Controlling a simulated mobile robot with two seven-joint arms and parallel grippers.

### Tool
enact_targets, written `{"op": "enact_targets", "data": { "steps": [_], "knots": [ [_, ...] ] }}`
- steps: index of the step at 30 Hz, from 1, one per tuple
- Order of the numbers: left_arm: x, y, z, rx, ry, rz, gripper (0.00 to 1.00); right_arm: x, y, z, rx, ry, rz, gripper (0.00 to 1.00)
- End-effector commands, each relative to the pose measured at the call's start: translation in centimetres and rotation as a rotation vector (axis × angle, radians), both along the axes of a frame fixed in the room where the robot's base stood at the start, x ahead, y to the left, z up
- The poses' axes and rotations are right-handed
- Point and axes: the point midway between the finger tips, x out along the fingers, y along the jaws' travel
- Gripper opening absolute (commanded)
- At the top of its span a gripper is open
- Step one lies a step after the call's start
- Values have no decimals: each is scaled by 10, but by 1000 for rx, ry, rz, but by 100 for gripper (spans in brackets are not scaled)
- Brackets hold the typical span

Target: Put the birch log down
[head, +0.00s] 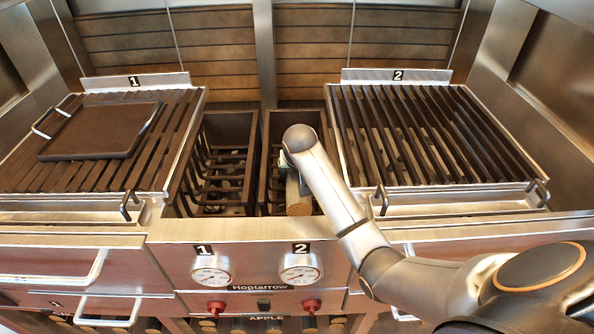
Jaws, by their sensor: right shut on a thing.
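The birch log (298,198) shows as a pale piece with its cut end toward me, in the right firewood bin (268,122) between the two grills. My right arm comes in from the lower right over the front panel. My right gripper (287,165) points down into this bin and is shut on the log. My wrist hides most of the gripper and the far part of the log. I cannot tell whether the log touches the bin's grate. My left gripper is not in view.
The left bin (221,125) has a dark grate. Grill 1 (165,150), at left, carries a dark flat plate (100,130). Grill 2 (420,130), at right, is bare. Gauges (211,270) and red knobs (216,308) line the front. More logs (336,324) show below.

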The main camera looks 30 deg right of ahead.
Motion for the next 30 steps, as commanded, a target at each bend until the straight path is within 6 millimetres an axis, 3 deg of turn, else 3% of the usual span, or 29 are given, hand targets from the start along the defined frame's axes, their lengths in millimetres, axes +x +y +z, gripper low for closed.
{"op": "enact_targets", "data": {
  "steps": [9,10,15,23,30],
  "knots": [
    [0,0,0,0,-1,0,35,1,0,-1,-1,-4,0,0],
    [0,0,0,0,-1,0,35,0,0,-3,0,0,0,78],
    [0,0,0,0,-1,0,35,0,0,-3,0,0,0,97],
    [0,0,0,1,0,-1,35,0,0,-2,0,-1,0,100],
    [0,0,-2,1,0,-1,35,-7,4,16,0,-4,1,100]
  ]
}}
